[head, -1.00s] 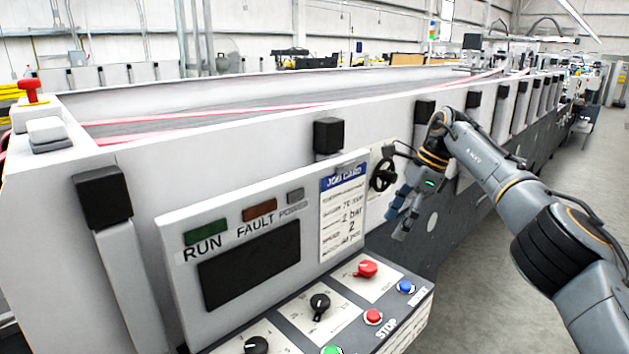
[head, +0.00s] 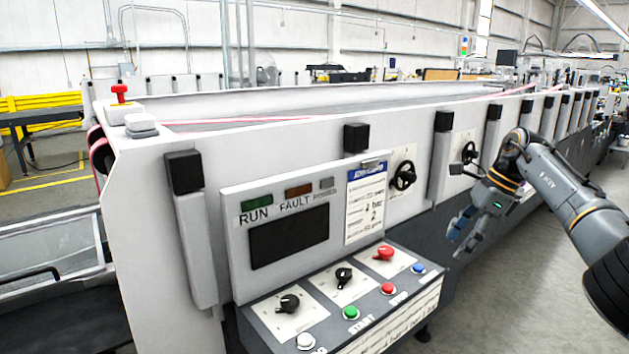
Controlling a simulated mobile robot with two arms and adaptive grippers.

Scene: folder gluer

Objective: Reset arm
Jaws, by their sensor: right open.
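My right gripper (head: 463,236) is open and empty. It hangs in front of the machine's side, right of the control panel, apart from the knobs and handwheels. My right arm comes in from the right edge. My left gripper is not in view. The folder gluer (head: 290,140) runs from the left front to the far right. Its control panel has a dark screen (head: 289,236), a job card (head: 366,203), a red selector (head: 384,253), black selectors, a green button (head: 351,313), a red button (head: 388,288) and a blue button (head: 418,268).
A black handwheel (head: 404,176) and a second handwheel (head: 469,152) stick out from the machine's side. A red mushroom button (head: 120,93) stands on the left corner. Bare floor (head: 520,300) lies open at the lower right.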

